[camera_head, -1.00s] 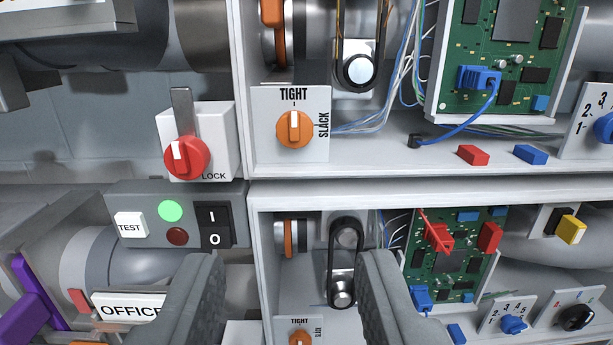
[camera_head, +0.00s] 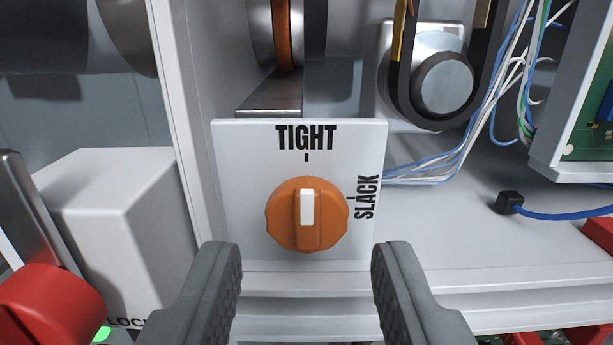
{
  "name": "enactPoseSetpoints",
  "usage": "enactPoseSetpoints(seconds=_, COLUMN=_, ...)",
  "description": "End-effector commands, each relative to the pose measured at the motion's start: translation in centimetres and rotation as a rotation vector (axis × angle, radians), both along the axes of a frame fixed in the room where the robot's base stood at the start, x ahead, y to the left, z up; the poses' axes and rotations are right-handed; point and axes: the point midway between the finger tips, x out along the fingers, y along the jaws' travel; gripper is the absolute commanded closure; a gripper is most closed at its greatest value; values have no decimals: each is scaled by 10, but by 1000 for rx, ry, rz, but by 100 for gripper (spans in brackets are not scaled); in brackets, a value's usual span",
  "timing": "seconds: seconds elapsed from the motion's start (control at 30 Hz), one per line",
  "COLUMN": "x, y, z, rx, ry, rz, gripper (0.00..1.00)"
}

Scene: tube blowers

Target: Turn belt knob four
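An orange knob (camera_head: 307,232) sits on a white panel (camera_head: 240,160) printed TIGHT at the top and SLACK on the right side. Its white mark points straight up at TIGHT. I cannot tell from this view which number this belt knob has. My gripper (camera_head: 307,255) is open and empty. Its two grey fingers show at the bottom, one to the left and one to the right of the knob in the picture, apart from it. No contact with the knob is visible.
A red lock knob (camera_head: 50,305) and a white box (camera_head: 115,210) stand at the left. A black belt on a pulley (camera_head: 443,85) is above right. Blue and white wires (camera_head: 430,180) run right of the panel. A cabinet wall (camera_head: 185,130) rises left of the panel.

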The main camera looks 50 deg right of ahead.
Motion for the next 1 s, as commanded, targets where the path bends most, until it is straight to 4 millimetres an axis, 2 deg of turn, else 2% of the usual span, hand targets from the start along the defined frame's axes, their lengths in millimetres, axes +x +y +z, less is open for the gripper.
enactPoseSetpoints(seconds=0.23, x=16, y=-20, z=0, rx=-1, ry=-1, rz=0, gripper=61)
enactPoseSetpoints(seconds=0.6, x=19, y=-24, z=0, rx=-1, ry=-1, rz=0, gripper=61)
enactPoseSetpoints(seconds=0.77, x=18, y=-24, z=0, rx=-1, ry=-1, rz=0, gripper=90)
enactPoseSetpoints(seconds=1.0, x=18, y=-23, z=0, rx=8, ry=-12, rz=0, gripper=92)
